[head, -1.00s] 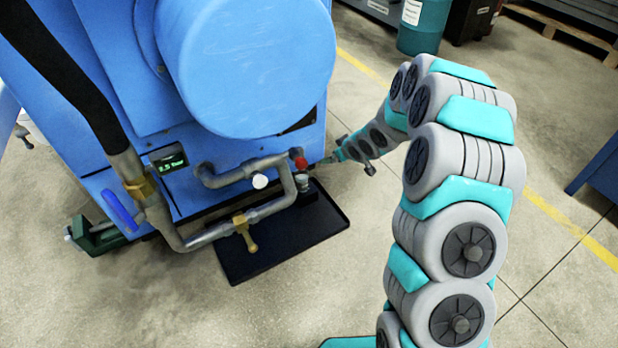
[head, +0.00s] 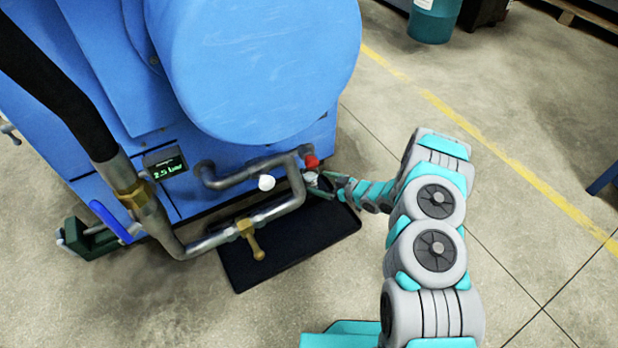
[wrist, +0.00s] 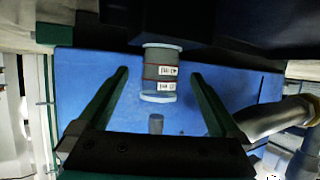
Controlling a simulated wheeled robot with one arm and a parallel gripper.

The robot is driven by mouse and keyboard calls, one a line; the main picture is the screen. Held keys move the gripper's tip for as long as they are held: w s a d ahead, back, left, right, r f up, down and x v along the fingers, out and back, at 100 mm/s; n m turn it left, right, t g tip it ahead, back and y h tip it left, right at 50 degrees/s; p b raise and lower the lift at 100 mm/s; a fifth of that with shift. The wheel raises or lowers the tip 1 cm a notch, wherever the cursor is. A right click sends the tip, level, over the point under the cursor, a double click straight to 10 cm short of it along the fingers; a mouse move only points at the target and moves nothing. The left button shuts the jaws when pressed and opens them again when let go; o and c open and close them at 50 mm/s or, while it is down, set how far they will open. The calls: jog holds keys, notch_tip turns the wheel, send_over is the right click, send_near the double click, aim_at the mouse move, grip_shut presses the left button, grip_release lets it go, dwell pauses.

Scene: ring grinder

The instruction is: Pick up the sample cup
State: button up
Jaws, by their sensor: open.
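The sample cup is a small grey cylinder (wrist: 160,85) with pale rims and labelled bands in the wrist view. In the head view it is a small pale shape (head: 309,178) just below a red knob (head: 311,161), partly hidden by my gripper. My gripper (head: 322,186) is open at the right end of the pipes. In the wrist view, its two dark green fingers (wrist: 160,73) stand either side of the cup with a gap on each side. I cannot tell how deep the cup sits between them.
A black tray (head: 290,245) lies on the floor under the pipes. The blue machine (head: 250,70) and its metal pipe (head: 225,233) with a brass valve (head: 250,238) are close on the left. A teal drum (head: 433,22) stands farther back.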

aim_at(305, 176)
jog(key=shift+r+b+x, duration=0.2)
jog(key=shift+b+x, duration=0.1)
jog(key=shift+x, duration=1.65)
jog(key=shift+r+b+x, duration=0.15)
jog(key=shift+b+x, duration=0.15)
jog(key=shift+x, duration=1.65)
jog(key=shift+a, duration=0.15)
jog(key=shift+c, duration=0.2)
jog(key=c, duration=1.5)
grip_shut()
jog(key=shift+r, duration=0.2)
